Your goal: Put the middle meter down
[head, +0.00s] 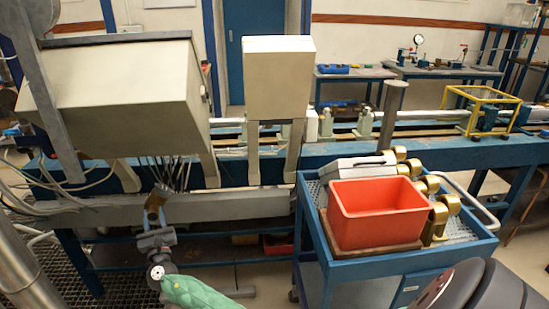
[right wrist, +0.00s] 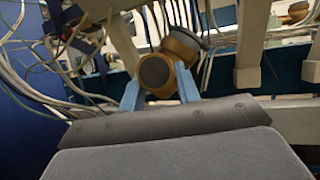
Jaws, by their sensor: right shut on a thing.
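My right gripper (head: 154,217) is shut on a brass-coloured meter (head: 160,194) with a dark end. The gripper and meter are in front of the long blue bench, below the large tilted beige cabinet. In the right wrist view the meter (right wrist: 162,72) sits tilted between the two blue fingers of the right gripper (right wrist: 160,92). The frames do not show clearly whether the meter touches the bench. Whether this is the middle meter cannot be told. My left gripper is not in view.
The long blue bench (head: 345,152) runs across the scene, with a tilted beige cabinet (head: 120,95) and an upright box (head: 279,75) over it. A blue cart (head: 350,268) at right carries a red bin (head: 375,212) and several brass meters (head: 437,219). Cables hang at left.

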